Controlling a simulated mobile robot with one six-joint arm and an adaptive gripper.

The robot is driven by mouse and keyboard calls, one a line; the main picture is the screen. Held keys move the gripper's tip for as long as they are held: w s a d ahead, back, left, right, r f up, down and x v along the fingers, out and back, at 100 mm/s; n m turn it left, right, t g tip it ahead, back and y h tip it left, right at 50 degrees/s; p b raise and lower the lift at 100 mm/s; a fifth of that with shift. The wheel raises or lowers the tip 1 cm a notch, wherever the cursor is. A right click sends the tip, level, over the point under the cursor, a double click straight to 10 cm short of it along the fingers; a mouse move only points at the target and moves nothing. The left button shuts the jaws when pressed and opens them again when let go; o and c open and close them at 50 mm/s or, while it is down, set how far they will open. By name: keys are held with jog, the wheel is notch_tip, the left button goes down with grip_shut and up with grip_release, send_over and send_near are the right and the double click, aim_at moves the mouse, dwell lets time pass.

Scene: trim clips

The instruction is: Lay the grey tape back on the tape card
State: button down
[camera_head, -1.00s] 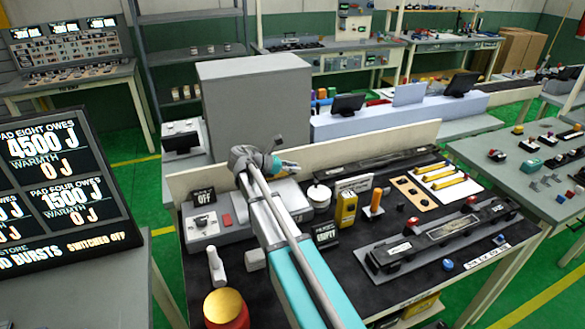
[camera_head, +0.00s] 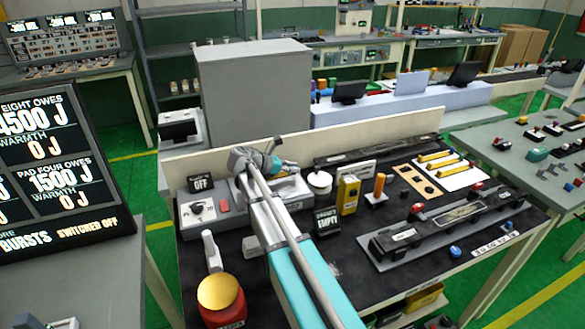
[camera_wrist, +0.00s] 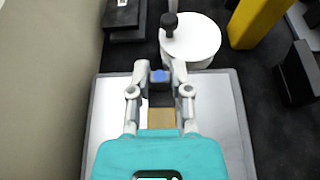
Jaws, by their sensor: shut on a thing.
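My gripper (camera_head: 272,160), with a teal body, is over a pale metal box at the back left of the black bench. In the wrist view its fingertips (camera_wrist: 160,74) are close together, with a small blue piece (camera_wrist: 160,76) between them. A tan square (camera_wrist: 161,118) shows below, between the fingers, on the pale metal top (camera_wrist: 211,125). I cannot clearly pick out the grey tape. I cannot tell which flat piece is the tape card; a tan board with dark dots (camera_head: 404,173) and a white card with yellow bars (camera_head: 462,179) lie at the back right.
A white round drum (camera_head: 320,182) with a dark knob stands close to my gripper; it also shows in the wrist view (camera_wrist: 190,42). A yellow block (camera_head: 348,196) and an orange cylinder (camera_head: 379,185) stand to its right. A long dark rail unit (camera_head: 440,226) fills the front right.

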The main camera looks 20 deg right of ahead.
jog(key=shift+f+b, duration=0.75)
jog(key=shift+f, duration=0.3)
jog(key=shift+c, duration=2.4)
grip_release()
jog(key=shift+r, duration=0.1)
notch_tip(320, 180, up, 9)
jog(key=p, duration=0.9)
jog(key=s+a+r+p, duration=0.3)
jog(key=s+a, duration=0.6)
jog(key=s, duration=0.2)
jog(key=shift+r, duration=0.15)
